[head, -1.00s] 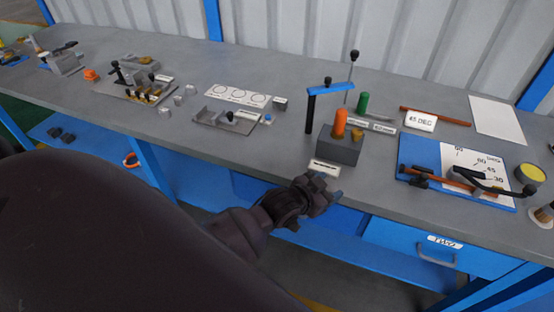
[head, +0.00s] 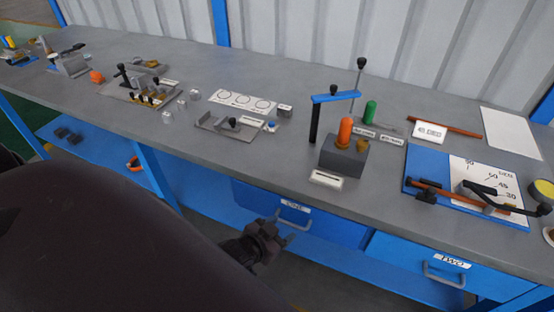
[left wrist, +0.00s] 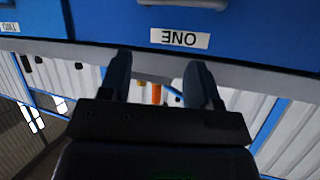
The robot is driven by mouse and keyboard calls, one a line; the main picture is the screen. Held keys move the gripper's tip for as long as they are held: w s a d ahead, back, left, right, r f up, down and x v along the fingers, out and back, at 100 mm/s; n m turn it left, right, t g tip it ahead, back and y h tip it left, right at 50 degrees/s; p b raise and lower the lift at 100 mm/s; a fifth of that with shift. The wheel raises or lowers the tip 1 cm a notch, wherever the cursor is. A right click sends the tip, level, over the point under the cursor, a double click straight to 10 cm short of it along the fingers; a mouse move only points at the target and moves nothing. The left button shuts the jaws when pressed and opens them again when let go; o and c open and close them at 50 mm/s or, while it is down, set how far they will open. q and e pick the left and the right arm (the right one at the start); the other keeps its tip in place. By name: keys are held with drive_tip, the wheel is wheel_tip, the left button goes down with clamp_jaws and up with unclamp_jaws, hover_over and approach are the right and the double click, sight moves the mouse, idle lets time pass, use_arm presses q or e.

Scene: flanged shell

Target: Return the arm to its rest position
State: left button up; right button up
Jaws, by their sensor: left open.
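My left gripper (head: 274,234) is open and empty in the head view, below the bench's front edge, before a blue drawer (head: 300,224) labelled ONE. In the left wrist view its two fingers (left wrist: 163,88) are spread with nothing held between them. The drawer front (left wrist: 240,25) with its ONE label shows upside down there, past the fingertips. A large dark part of my arm fills the lower left of the head view. My right gripper is in neither view.
The grey bench top (head: 245,155) carries a grey block (head: 343,158) with an orange peg, a blue angle board (head: 425,200) and several small fixtures. A second drawer (head: 440,262) sits to the right.

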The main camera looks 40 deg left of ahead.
use_arm(q)
drive_tip(key=shift+s+a+f, duration=0.2)
drive_tip(key=shift+s+f, duration=0.15)
drive_tip(key=shift+s, duration=0.15)
drive_tip(key=s+a+f+n+g+y, duration=0.1)
drive_tip(key=s+f, duration=0.2)
drive_tip(key=s, duration=0.3)
drive_tip(key=shift+s+a, duration=0.2)
drive_tip(key=shift+a, duration=0.1)
idle(0.4)
